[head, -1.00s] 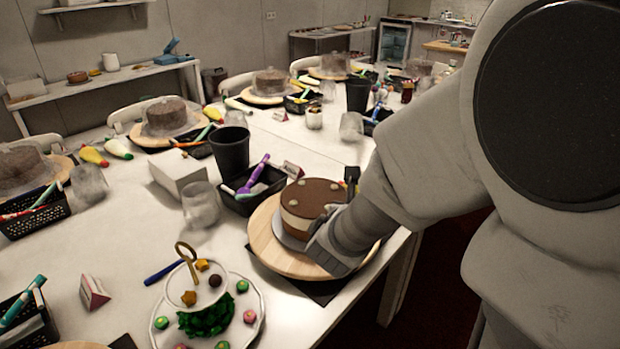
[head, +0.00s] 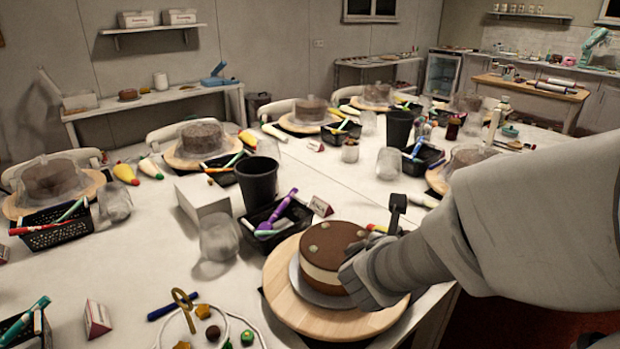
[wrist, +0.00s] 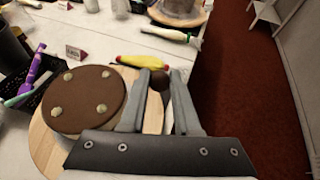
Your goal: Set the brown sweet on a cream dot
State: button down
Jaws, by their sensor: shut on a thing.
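The brown sweet (wrist: 159,81) is a small dark ball held between the tips of my gripper (wrist: 156,84) in the wrist view. The brown-topped cake (wrist: 83,98) is left of my gripper, apart from the sweet. Several cream dots show on its top, one on the near right (wrist: 102,108) and one on the far left (wrist: 68,76). In the head view the cake (head: 322,270) stands on a round wooden turntable (head: 290,307), and my arm hides its right side. The held sweet cannot be made out there.
A black tool basket (head: 262,222) and a black cup (head: 257,184) stand behind the cake. A sweet stand with a gold ring handle (head: 184,298) is at the front left. A yellow piping bag (wrist: 142,62) lies beyond my gripper; red floor (wrist: 240,100) is to the right.

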jog(key=w+a+f, duration=0.2)
jog(key=a, duration=0.1)
jog(key=w+a+f, duration=0.2)
jog(key=w, duration=0.1)
jog(key=w+a+f+b, duration=0.1)
jog(key=w+a+f, duration=0.1)
jog(key=a+f, duration=0.1)
jog(key=shift+w+a, duration=0.25)
jog(key=shift+a, duration=0.05)
jog(key=shift+f+b, duration=0.6)
jog(key=shift+f, duration=1.35)
jog(key=shift+f, duration=0.15)
jog(key=c, duration=0.6)
grip_release()
